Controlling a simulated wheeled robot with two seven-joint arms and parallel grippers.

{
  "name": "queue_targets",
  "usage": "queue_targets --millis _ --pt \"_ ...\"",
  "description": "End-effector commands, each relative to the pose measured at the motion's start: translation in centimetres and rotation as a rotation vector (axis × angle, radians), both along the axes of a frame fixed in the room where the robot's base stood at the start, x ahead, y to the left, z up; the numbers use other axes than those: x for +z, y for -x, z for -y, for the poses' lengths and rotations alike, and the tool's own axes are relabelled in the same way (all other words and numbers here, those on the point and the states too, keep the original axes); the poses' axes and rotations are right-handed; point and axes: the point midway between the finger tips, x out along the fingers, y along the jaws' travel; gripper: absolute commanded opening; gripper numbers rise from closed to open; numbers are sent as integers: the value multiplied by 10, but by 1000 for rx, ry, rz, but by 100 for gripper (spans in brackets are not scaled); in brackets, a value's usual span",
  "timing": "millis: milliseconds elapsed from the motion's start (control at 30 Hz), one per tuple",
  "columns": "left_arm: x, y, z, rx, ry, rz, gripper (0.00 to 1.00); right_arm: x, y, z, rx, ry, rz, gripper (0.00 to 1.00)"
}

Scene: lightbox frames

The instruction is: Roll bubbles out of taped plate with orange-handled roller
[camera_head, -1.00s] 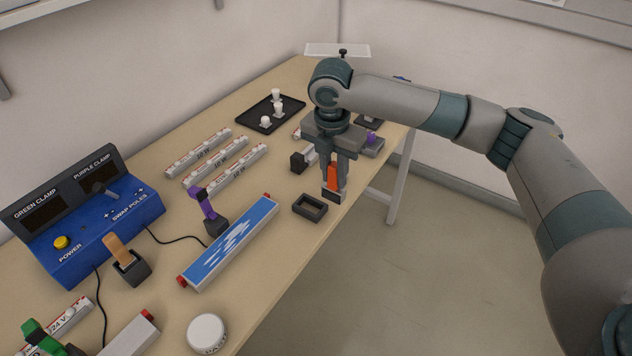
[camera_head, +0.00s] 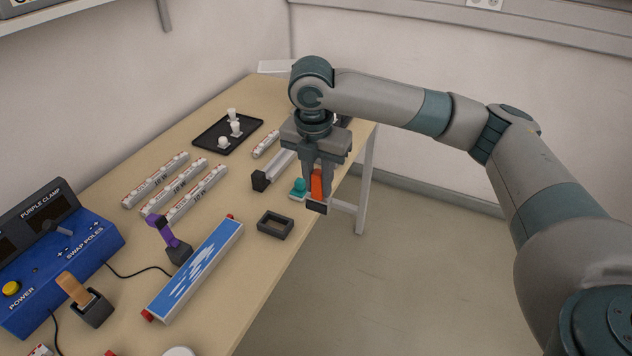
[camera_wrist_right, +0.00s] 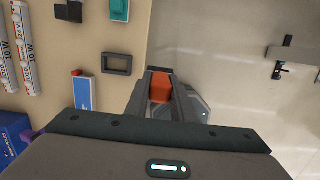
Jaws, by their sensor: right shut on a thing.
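My right gripper (camera_head: 318,188) is shut on the orange-handled roller (camera_head: 317,183), which hangs upright with its dark end (camera_head: 316,207) downward, around the table's front edge. Its orange handle also shows between the fingers in the right wrist view (camera_wrist_right: 160,88). The long plate (camera_head: 205,262), blue with white patches and red ends, lies on the table to the left of the gripper, well apart from it. Part of the plate shows in the right wrist view (camera_wrist_right: 83,92). My left gripper is not in view.
An empty black rectangular holder (camera_head: 262,221) stands between plate and roller. A teal object (camera_head: 299,187) sits behind the gripper. A purple clamp (camera_head: 168,235), white lamp strips (camera_head: 175,185), a black tray (camera_head: 212,143) and a blue power box (camera_head: 70,250) occupy the table.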

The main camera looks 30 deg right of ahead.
Motion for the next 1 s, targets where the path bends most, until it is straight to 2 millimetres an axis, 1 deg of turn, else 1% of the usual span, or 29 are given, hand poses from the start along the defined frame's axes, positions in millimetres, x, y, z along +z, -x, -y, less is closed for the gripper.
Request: queue_targets --millis 167,367,567,1000 --pt "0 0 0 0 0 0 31 0 1 -1 -26 0 0 0" --pt "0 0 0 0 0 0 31 -3 7 -7 -156 0 0 0" --pt "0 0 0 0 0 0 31 -8 20 -17 -407 -1 1 0" --pt "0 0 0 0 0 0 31 -22 56 -39 -1096 2 0 0"
